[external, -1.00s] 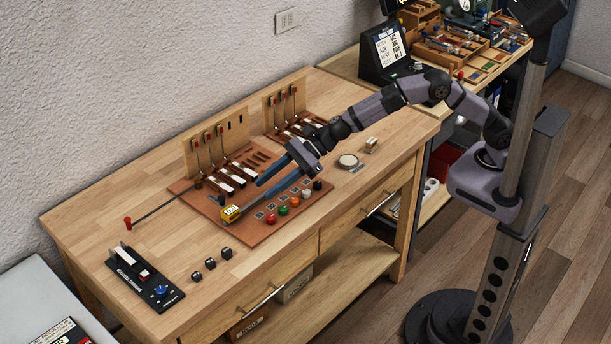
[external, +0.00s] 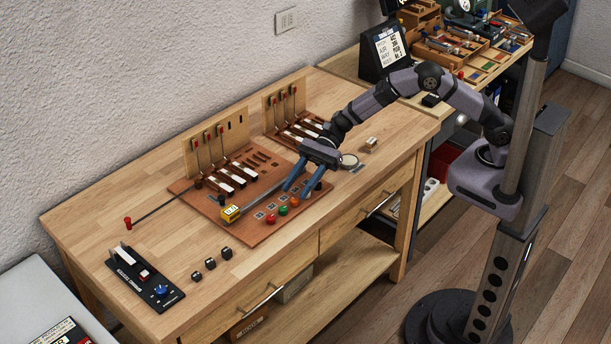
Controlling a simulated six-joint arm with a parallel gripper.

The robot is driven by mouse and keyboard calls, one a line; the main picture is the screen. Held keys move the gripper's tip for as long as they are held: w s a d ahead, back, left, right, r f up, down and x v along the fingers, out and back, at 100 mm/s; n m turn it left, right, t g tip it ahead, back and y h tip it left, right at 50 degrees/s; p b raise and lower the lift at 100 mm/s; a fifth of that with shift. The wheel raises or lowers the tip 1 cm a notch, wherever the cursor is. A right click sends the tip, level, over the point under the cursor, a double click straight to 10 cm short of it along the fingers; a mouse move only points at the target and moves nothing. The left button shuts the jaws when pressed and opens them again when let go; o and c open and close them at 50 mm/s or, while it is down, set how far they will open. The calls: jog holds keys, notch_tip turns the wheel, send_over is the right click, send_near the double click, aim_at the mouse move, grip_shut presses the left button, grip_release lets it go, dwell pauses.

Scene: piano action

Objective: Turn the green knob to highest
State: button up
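The green knob (external: 283,210) sits on the front part of the brown board (external: 262,232), in a row between a red knob (external: 270,219) and an orange knob (external: 294,202). My gripper (external: 297,193) is open, its two blue fingers pointing down and apart above the right part of this row. Nothing shows between the fingers. The fingers are just up and to the right of the green knob, which stays in view. The front finger hides the white knob. I cannot tell the green knob's setting at this size.
A yellow tape-measure-like block (external: 230,213) with a long strip lies left of the knobs. Upright levers and piano keys (external: 220,180) stand behind. Several black cubes (external: 210,264) and a black panel with a blue knob (external: 161,292) lie front left. A round dish (external: 349,161) is at right.

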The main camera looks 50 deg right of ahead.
aim_at(284, 207)
jog(key=shift+p+x, duration=0.9)
jog(key=shift+x, duration=2.3)
jog(key=shift+c, duration=0.3)
grip_shut()
